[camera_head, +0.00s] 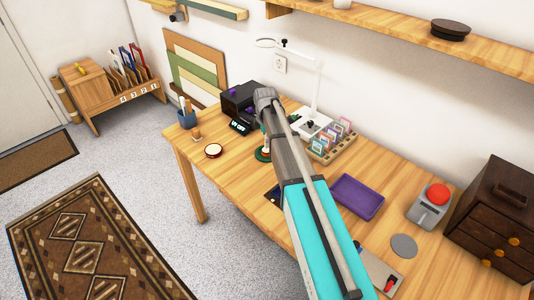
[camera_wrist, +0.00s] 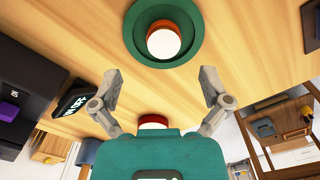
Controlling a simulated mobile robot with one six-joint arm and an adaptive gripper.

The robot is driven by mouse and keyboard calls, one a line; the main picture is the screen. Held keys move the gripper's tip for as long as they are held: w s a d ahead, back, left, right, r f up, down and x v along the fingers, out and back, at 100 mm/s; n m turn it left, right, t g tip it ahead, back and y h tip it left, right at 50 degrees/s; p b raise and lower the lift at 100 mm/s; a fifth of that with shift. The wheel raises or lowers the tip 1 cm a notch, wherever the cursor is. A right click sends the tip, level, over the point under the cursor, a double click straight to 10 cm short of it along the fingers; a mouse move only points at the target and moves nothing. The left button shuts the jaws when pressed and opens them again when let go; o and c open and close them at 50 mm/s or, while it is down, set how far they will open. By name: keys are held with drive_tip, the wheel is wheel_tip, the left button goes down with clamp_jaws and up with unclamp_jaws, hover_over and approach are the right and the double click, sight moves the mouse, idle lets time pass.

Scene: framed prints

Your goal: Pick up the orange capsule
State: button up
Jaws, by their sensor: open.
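The orange capsule (camera_wrist: 166,42) shows at the top of the wrist view as a round white end with an orange side. It sits in the middle of a round green dish (camera_wrist: 137,52) on the wooden table. My gripper (camera_wrist: 162,87) is open and empty, its two fingers spread wide. The capsule lies ahead of the fingertips in the picture, not between them. In the head view the green dish (camera_head: 262,155) shows only in part beside my arm, and the capsule is not clear there. My fingers are hidden or too small to tell in that view.
A cream-topped red round thing (camera_head: 213,151) stands left of the dish, near the table edge. A black box (camera_head: 239,97), a small dark sign (camera_head: 238,127), a white lamp (camera_head: 316,95) and a rack of small cards (camera_head: 336,142) stand around behind. A purple tray (camera_head: 357,196) lies to the right.

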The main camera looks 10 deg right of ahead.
sight(266, 150)
drive_tip(key=shift+s+d+f+b, duration=0.1)
drive_tip(key=shift+s+f+b, duration=0.05)
drive_tip(key=shift+f+b, duration=2.5)
drive_tip(key=shift+r, duration=0.1)
drive_tip(key=c, duration=1.2)
drive_tip(key=shift+r, duration=0.15)
wheel_tip(266, 150, up, 2)
drive_tip(key=p, duration=0.2)
drive_tip(key=shift+r+p, duration=0.15)
drive_tip(key=shift+p, duration=0.2)
drive_tip(key=s+a+r+p, duration=0.5)
drive_tip(key=s+r+p, duration=0.5)
drive_tip(key=s, duration=0.3)
drive_tip(key=shift+a+r, duration=0.15)
drive_tip(key=shift+r, duration=0.05)
